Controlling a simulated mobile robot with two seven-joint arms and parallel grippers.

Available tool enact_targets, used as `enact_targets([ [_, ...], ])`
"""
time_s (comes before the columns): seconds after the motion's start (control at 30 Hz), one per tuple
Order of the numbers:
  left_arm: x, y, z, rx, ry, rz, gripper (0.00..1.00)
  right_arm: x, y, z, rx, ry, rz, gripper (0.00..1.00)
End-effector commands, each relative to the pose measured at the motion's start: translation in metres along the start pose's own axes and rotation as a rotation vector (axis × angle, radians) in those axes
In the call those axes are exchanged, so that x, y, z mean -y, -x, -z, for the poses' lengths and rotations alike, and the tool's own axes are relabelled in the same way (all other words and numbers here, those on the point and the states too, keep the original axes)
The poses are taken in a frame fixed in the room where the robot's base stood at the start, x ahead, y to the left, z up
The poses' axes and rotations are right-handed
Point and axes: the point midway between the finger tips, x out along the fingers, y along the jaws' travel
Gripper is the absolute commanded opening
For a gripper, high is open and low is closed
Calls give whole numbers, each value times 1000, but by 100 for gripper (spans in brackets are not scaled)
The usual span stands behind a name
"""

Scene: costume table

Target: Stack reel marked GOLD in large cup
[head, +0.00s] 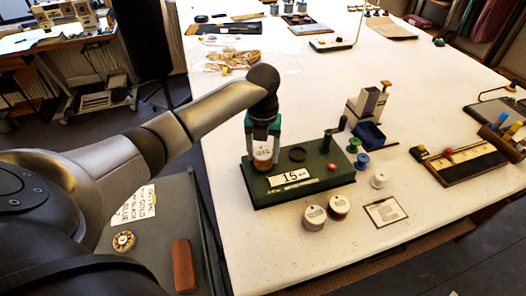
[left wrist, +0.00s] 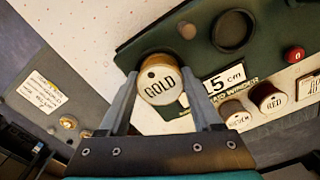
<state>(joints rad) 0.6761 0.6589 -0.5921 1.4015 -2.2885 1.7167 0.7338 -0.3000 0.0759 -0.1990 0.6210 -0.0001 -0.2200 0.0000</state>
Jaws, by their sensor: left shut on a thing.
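The reel marked GOLD (left wrist: 158,88) has a pale, lettered end and sits between the fingers of my left gripper (left wrist: 160,76). In the head view the left gripper (head: 262,148) is shut on this reel (head: 262,157), over the left part of a green winder board (head: 322,181) labelled 15 cm. A brown rounded edge shows behind the reel in the left wrist view; I cannot tell whether it is a cup or part of the reel. A dark round cup (head: 297,153) is on the board just right of the reel, also in the left wrist view (left wrist: 232,30). My right gripper is out of view.
Two lettered reels (head: 314,217) (head: 339,206) stand in front of the board. A white reel (head: 379,180), a blue spool (head: 362,160) and a green spool (head: 352,146) stand at its right. A red knob (head: 331,167) is on the board. The table's front left is clear.

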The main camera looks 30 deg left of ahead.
Motion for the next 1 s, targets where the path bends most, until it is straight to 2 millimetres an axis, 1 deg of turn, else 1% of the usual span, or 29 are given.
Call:
enact_targets([
  [0.27, 0, -8, 1, -2, 0, 0, 9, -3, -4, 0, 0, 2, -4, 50],
  [0.3, 0, -9, 1, -3, 0, -1, 67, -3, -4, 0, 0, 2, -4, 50],
  [0.47, 0, -11, 2, -7, -1, -2, 85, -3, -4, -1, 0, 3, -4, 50],
  [0.57, 0, -8, 3, -8, -1, -2, 96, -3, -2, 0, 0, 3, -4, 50],
  [0.7, -1, 5, 2, -8, 0, -5, 96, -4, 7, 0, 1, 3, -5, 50],
  [0.77, -1, 18, 0, -2, 0, -5, 96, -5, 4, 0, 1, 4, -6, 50],
  [1.0, 0, 76, -1, 3, 0, -1, 96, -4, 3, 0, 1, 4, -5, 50],
])
